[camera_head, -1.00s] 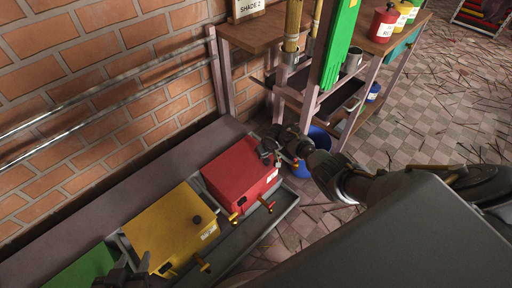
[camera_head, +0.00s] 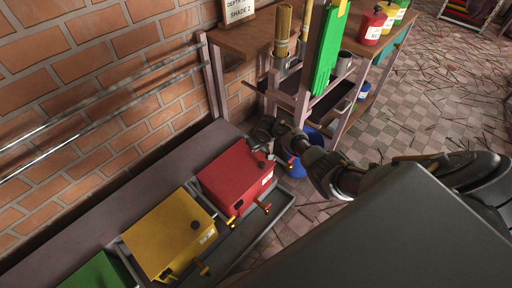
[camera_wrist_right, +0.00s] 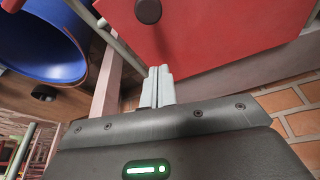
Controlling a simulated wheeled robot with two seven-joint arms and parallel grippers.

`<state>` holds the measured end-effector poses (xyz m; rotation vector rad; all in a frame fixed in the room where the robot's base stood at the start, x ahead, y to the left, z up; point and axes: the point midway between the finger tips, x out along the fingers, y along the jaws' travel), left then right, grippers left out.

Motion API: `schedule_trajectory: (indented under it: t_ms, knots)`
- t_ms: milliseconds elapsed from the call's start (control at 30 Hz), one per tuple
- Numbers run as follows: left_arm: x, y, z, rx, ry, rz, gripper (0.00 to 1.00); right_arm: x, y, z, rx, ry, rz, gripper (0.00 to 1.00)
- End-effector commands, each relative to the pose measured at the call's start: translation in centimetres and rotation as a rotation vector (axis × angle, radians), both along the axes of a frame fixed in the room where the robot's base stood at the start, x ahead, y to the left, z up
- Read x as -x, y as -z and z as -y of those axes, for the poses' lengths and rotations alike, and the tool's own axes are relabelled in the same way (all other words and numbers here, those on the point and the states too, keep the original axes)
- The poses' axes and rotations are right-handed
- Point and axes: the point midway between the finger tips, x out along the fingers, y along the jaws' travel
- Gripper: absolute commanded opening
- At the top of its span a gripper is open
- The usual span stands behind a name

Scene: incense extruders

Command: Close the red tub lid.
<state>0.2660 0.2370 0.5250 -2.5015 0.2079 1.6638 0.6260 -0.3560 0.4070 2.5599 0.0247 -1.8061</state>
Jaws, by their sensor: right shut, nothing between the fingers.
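The red tub (camera_head: 232,186) stands in the dark tray, to the right of the yellow tub. Its red lid (camera_head: 236,164) looks flat on top, like the yellow one, with a dark knob (camera_head: 262,165) near its right edge; any small gap is too small to tell. My right gripper (camera_head: 262,133) is at the far edge of the red tub, apart from the knob. In the right wrist view its fingers (camera_wrist_right: 157,88) are together and empty, just beside the edge of the red lid (camera_wrist_right: 215,30), with the knob (camera_wrist_right: 148,10) beyond. My left gripper is not in view.
The yellow tub (camera_head: 168,232) and green tub (camera_head: 98,272) stand to the left. A brick wall (camera_head: 95,85) with metal rails is behind. A wooden bench (camera_head: 258,38) is at the back right, with a blue bucket (camera_wrist_right: 45,45) near my right gripper.

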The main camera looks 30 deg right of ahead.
Motion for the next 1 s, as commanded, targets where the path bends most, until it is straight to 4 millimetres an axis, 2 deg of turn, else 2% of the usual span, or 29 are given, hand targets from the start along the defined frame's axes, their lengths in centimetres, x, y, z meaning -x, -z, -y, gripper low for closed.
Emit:
schedule_trajectory:
  t_ms: [33, 100, 233, 400, 900, 967, 1000]
  knots:
    - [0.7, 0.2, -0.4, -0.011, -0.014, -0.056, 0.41, 0.2, -1.5, 0.0, 0.0, 0.0, 0.003, 0.0]
    - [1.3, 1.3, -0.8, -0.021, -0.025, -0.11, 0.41, 0.6, -2.3, 0.0, 0.0, -0.001, 0.002, 0.0]
    - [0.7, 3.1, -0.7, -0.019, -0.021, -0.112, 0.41, 1.0, -3.2, 0.0, -0.001, 0.0, 0.001, 0.0]
    - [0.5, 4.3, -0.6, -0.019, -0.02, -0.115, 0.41, 1.2, -3.8, 0.0, 0.0, 0.0, 0.002, 0.0]
    - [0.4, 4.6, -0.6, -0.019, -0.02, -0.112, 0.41, 1.3, -3.9, 0.4, 0.036, -0.045, -0.008, 0.0]
    - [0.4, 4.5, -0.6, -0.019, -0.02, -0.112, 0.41, 0.2, -5.8, 0.8, 0.079, -0.07, 0.028, 0.0]
    - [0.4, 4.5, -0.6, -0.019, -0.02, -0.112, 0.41, -0.6, -7.3, 0.9, 0.104, -0.084, 0.06, 0.0]
